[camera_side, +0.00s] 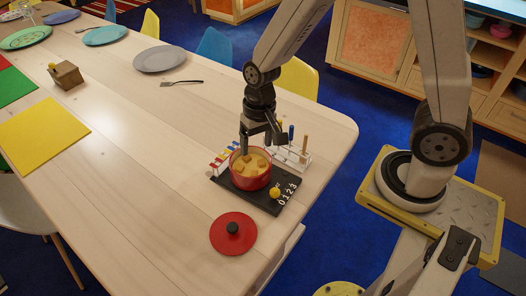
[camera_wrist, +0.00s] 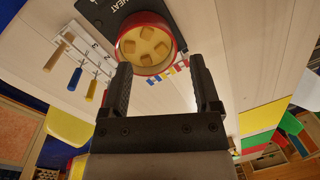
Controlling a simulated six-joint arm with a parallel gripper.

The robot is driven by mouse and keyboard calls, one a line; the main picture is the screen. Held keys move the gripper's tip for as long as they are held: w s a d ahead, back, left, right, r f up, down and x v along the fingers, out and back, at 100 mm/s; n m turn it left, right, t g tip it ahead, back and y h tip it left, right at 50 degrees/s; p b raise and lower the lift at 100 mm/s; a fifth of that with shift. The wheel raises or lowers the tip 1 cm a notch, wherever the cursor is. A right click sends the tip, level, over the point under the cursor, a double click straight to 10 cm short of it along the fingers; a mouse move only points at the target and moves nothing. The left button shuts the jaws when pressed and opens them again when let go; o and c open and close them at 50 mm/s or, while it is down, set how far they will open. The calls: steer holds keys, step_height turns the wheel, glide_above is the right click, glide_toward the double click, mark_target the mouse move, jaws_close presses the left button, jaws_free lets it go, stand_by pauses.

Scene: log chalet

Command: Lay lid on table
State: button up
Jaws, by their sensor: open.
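The red lid (camera_side: 233,233) with a black knob lies flat on the wooden table (camera_side: 150,130), in front of the black hot plate (camera_side: 262,199). The red pot (camera_side: 250,170) stands uncovered on the hot plate, with yellow-orange soup and several chunks in it. It also shows in the wrist view (camera_wrist: 147,48), beyond my fingertips. My gripper (camera_side: 261,143) is above and beside the pot, pointing down, away from the lid. In the wrist view my gripper (camera_wrist: 165,75) has its fingers apart with nothing between them. The lid is not visible in the wrist view.
A rack (camera_side: 292,155) with upright coloured-handled tools stands right behind the pot. Small coloured pieces (camera_side: 222,160) sit at its left. Plates, a fork (camera_side: 181,83) and a wooden block (camera_side: 66,75) lie farther back. The table left of the lid is clear.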

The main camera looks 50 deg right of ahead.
steer(key=s+d+r+n+t+h, duration=0.1)
steer(key=s+d+r+n+t, duration=0.1)
steer(key=s+d+r+n, duration=0.2)
steer(key=shift+s+d+r+t, duration=0.15)
steer(key=shift+d+r+t, duration=0.2)
steer(key=shift+d, duration=0.75)
